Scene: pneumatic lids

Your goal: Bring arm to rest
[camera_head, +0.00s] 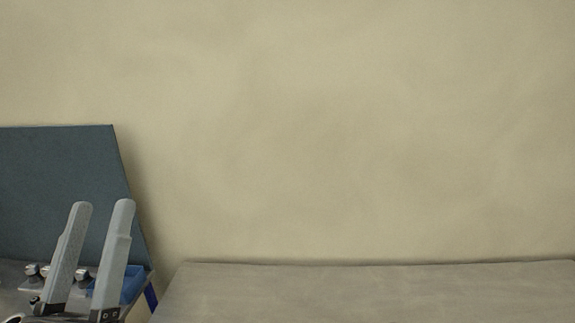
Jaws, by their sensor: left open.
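My left gripper (101,206) is at the lower left of the head view, its two grey fingers pointing up with a narrow gap between them. It is open and nothing shows between the fingers. Its wrist is cut off by the bottom edge. My right gripper is not in view. The fingers stand in front of a dark blue-green panel (55,180) and partly hide a blue tray or box (133,284).
Several small shiny metal fittings (83,275) sit behind the fingers. A bare grey tabletop (370,292) lies along the bottom right, clear where it shows. A plain beige wall (330,120) fills the background.

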